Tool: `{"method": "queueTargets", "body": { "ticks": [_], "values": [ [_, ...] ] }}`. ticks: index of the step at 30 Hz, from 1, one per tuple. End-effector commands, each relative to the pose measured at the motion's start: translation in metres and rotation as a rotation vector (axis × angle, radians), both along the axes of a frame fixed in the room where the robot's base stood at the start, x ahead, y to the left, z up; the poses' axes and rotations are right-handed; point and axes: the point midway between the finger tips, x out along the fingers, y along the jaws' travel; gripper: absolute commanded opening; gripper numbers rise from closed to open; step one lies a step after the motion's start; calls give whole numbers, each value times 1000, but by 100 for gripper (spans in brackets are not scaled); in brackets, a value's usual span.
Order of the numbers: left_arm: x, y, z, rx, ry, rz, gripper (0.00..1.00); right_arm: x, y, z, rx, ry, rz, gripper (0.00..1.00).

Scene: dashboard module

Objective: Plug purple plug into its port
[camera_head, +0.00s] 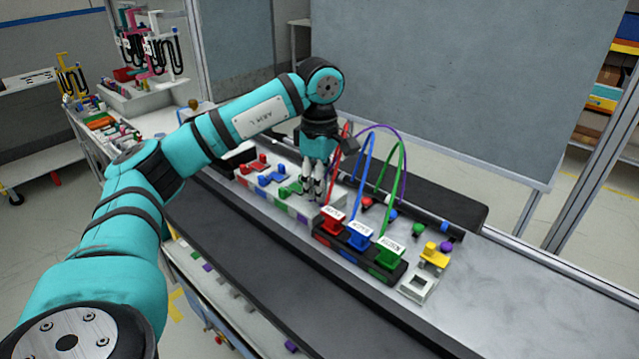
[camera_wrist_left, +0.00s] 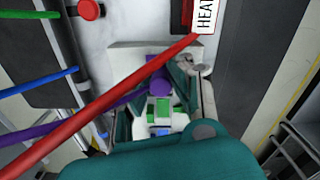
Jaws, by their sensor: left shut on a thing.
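My left gripper (camera_head: 312,192) points straight down over the light row of ports (camera_head: 270,198) and is shut on the purple plug (camera_wrist_left: 158,78). In the left wrist view the plug sits between the fingertips (camera_wrist_left: 160,95). The purple cable (camera_head: 385,130) arches up from behind the gripper and over to the right. A purple mark (camera_head: 302,218) shows on the row's front face, close below the fingers. The fingers hide the plug's lower end, so I cannot tell whether it is in the port. My right gripper is out of view.
Red (camera_head: 332,222), blue (camera_head: 360,236) and green (camera_head: 390,255) labelled plugs stand in a black block right of the gripper, their cables arching behind. A red cable (camera_wrist_left: 100,105) crosses the left wrist view. A yellow part (camera_head: 434,256) stands farther right, with bare table beyond.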

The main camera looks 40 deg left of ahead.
Motion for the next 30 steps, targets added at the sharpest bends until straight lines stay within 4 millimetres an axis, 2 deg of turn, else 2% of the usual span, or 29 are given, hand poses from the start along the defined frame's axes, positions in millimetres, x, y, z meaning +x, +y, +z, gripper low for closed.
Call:
{"method": "queueTargets", "body": {
  "ticks": [19,30],
  "values": [
    [0,0,19,0,-1,0,0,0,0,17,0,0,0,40],
    [0,0,19,0,0,0,0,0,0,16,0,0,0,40]
  ]
}}
